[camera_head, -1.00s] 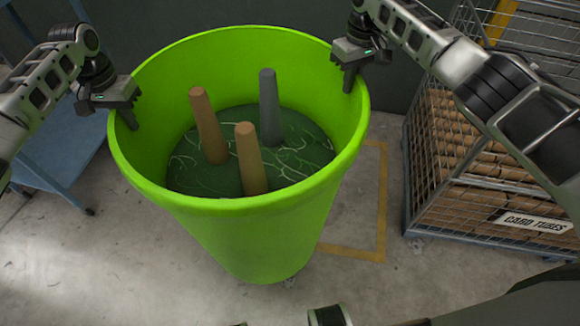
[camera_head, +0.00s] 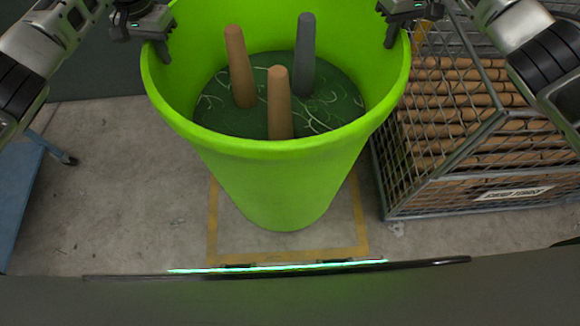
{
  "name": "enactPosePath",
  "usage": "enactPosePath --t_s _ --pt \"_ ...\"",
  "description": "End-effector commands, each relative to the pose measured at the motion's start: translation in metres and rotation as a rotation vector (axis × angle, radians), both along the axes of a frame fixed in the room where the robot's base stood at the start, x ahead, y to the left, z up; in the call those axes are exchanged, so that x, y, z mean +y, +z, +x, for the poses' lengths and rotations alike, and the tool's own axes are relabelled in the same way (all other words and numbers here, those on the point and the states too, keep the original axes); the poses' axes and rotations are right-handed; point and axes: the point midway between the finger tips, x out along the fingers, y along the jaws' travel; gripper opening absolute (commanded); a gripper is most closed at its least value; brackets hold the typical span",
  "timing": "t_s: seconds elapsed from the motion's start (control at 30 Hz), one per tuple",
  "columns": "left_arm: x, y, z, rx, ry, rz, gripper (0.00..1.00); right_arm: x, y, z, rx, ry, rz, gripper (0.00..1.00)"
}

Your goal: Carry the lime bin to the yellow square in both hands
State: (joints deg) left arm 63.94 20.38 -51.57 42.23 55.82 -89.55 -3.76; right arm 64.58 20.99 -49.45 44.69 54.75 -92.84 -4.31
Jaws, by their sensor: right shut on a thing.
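The lime bin (camera_head: 280,185) is a large, bright green, round tub in the middle of the head view. It is upright, with a dark green bottom inside and two tan tubes and one grey tube standing in it. My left gripper (camera_head: 160,45) is at the left rim, one finger inside; its grip there is unclear. My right gripper (camera_head: 394,32) is shut on the right rim. The yellow square (camera_head: 213,225) is an outline on the floor; the bin's base appears within it and hides part of it. I cannot tell whether the base touches the floor.
A wire cage (camera_head: 470,130) full of cardboard tubes stands close on the right of the bin. A blue cart (camera_head: 25,185) is at the left edge. Bare concrete floor (camera_head: 110,180) lies between cart and bin. A dark wall is behind.

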Motion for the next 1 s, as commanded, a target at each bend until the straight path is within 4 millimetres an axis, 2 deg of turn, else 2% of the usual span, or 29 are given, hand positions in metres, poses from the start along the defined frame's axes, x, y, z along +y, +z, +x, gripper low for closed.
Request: enactPosePath --t_s 0.03,0.53,1.0 --pt "0.004 0.007 0.002 -0.007 0.005 0.003 0.00 -0.003 0.005 0.002 -0.006 0.000 -0.004 0.00" --pt "0.003 0.006 0.003 -0.009 0.005 0.002 0.00 -0.003 0.005 0.002 -0.007 0.000 -0.005 0.00" --pt "0.003 -0.011 0.003 -0.010 0.004 0.002 0.00 -0.003 -0.012 0.002 -0.008 -0.001 -0.006 0.00"
